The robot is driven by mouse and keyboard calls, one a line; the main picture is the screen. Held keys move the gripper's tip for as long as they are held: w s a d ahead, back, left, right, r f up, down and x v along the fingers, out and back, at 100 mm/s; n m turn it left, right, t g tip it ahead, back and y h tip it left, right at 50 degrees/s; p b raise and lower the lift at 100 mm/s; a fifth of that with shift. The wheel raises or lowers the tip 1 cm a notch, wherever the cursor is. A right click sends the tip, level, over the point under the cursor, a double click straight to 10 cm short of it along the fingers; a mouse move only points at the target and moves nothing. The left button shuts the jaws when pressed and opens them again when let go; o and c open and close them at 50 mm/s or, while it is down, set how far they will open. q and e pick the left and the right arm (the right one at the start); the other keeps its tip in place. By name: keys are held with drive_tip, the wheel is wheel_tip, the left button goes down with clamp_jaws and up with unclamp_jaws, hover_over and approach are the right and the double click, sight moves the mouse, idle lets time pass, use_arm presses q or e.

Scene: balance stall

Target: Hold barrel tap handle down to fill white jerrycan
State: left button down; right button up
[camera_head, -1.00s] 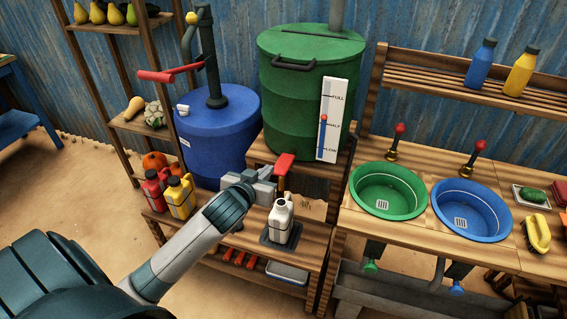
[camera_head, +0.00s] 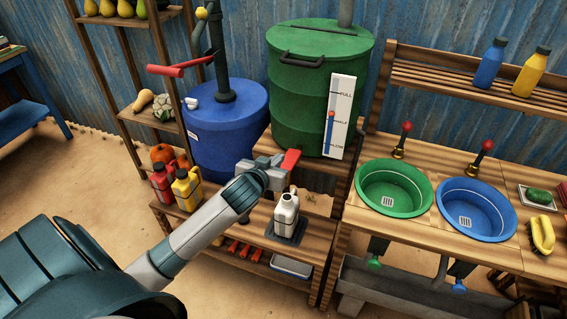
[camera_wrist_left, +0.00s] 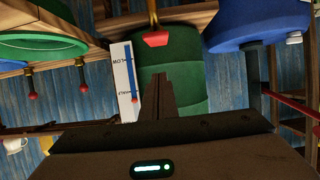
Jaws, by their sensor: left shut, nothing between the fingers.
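The green barrel (camera_head: 318,90) stands on the raised wooden shelf. Its red tap handle (camera_head: 291,160) sticks out at the front, above the bench; it also shows in the left wrist view (camera_wrist_left: 156,39). The white jerrycan (camera_head: 286,214) stands upright on a dark plate (camera_head: 298,234) below the tap. My left gripper (camera_head: 273,164) is shut and empty, just left of the handle. In the left wrist view its fingers (camera_wrist_left: 160,82) point towards the handle, with a gap in the picture; contact is unclear. My right gripper is not in view.
A red jerrycan (camera_head: 162,184) and a yellow jerrycan (camera_head: 186,188) stand left on the bench. A blue barrel (camera_head: 228,130) with a pump is behind. The gauge (camera_head: 340,116) has its red marker near HALF. Green (camera_head: 361,200) and blue (camera_head: 443,215) basins are to the right.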

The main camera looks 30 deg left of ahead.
sight(290, 160)
use_arm(q)
drive_tip(key=w+a+f+p, duration=0.1)
drive_tip(key=w+f+p, duration=0.1)
drive_tip(key=w+f, duration=0.3)
drive_tip(key=shift+f, duration=0.7)
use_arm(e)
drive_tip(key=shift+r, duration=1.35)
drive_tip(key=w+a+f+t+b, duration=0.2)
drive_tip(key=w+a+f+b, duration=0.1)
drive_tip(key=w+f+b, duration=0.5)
use_arm(q)
drive_tip(key=f+t+b, duration=0.1)
drive_tip(key=b, duration=0.1)
drive_tip(key=f+t+b, duration=0.1)
drive_tip(key=f, duration=0.1)
drive_tip(key=s+f+t+y+b, duration=0.1)
drive_tip(key=t+b, duration=0.1)
drive_tip(key=shift+f+b, duration=0.25)
drive_tip(key=shift+b, duration=0.1)
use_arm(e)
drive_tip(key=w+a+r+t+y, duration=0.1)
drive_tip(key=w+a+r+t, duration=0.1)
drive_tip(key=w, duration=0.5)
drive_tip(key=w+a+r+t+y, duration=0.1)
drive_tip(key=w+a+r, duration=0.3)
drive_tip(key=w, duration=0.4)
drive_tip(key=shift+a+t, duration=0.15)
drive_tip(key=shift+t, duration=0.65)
